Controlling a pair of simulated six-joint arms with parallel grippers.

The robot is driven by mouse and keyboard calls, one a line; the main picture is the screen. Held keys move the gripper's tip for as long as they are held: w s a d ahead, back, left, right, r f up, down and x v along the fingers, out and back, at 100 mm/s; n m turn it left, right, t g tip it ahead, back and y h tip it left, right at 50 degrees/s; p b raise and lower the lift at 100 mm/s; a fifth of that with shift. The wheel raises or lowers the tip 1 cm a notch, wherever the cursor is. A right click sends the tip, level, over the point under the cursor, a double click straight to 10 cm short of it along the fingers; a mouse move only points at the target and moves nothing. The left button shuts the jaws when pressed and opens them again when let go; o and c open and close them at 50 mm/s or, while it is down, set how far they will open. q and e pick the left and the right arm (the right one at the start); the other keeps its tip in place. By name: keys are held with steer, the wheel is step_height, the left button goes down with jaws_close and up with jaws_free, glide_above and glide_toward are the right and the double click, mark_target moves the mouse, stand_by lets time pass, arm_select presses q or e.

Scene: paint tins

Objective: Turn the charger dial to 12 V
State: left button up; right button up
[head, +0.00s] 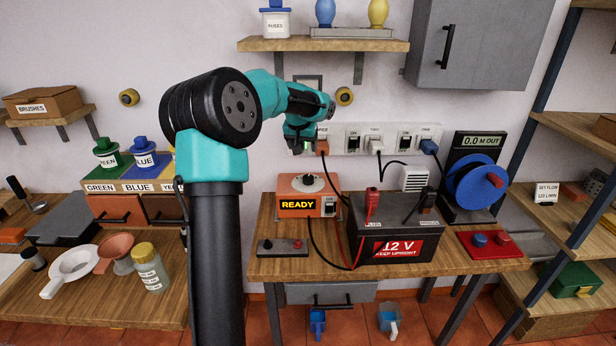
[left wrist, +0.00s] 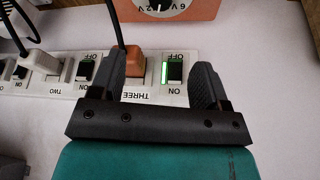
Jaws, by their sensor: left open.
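The charger (head: 290,205) is an orange box with a lit READY display and a dark rocker switch. Its dial (head: 309,180) is on top, dark on a white face; it shows partly at the top edge of the left wrist view (left wrist: 158,6), with 6 V and 12 V marks. I cannot tell where it points. My left gripper (head: 302,148) is above and behind the charger, at the wall power strip (head: 350,138). In the left wrist view its open fingers (left wrist: 162,68) stand either side of a green-lit switch at socket THREE, beside an orange plug (left wrist: 131,62). My right gripper is not in view.
A black battery (head: 395,230) labelled 12 V stands right of the charger, with red and black clamps and cables. A blue cable reel (head: 475,183) is further right. Cords hang from the strip.

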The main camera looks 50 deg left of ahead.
mark_target(308, 177)
arm_select(q)
steer(key=shift+f, duration=0.1)
steer(key=x, duration=1.7)
steer(key=shift+f, duration=0.15)
steer(key=shift+c, duration=0.3)
steer(key=c, duration=0.8)
steer(key=shift+m+h, duration=0.3)
steer(key=shift+m, duration=0.2)
steer(key=shift+m+t+h, duration=0.4)
steer(key=shift+m+h, duration=0.4)
steer(key=shift+m, duration=1.5)
